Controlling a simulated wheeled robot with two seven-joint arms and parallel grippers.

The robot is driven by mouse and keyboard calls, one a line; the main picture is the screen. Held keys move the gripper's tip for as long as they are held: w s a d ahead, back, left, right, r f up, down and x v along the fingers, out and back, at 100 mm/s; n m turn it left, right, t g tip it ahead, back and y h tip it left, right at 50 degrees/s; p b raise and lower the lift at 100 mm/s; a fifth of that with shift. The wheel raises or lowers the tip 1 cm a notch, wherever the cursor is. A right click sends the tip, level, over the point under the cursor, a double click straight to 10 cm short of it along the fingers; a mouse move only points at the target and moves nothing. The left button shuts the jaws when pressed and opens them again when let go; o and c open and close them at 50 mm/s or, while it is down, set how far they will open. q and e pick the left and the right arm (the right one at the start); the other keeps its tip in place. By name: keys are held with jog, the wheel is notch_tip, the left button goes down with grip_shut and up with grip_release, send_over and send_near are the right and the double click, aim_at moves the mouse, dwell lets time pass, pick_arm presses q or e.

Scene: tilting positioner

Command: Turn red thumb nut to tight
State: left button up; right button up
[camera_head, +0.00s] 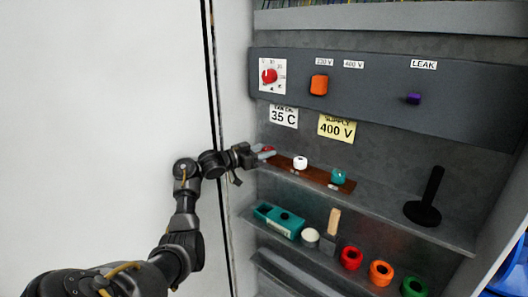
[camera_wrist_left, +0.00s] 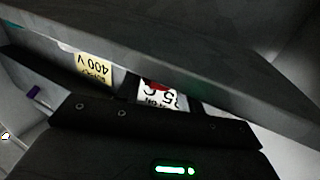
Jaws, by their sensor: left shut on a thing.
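The red thumb nut (camera_head: 268,149) is at the left end of a brown strip (camera_head: 318,176) on the upper shelf. My left gripper (camera_head: 265,153) reaches in from the left and is shut on this nut, its fingers covering part of it. In the left wrist view a small piece of red (camera_wrist_left: 158,86) shows beyond the dark finger parts, in front of a white label; most of the nut is hidden there. A white nut (camera_head: 300,162) and a teal nut (camera_head: 338,177) stand further right on the same strip. My right gripper is not in view.
Above is a dark panel with a red dial (camera_head: 269,76), an orange knob (camera_head: 319,85) and a purple knob (camera_head: 413,98). A black upright handle (camera_head: 430,195) stands at the shelf's right. The lower shelf holds a teal block (camera_head: 278,221) and several coloured rings.

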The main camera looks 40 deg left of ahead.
pick_arm(q)
jog(key=o, duration=1)
jog(key=shift+s, duration=0.1)
jog(key=shift+b+v, duration=1.55)
jog(key=shift+v, duration=3.8)
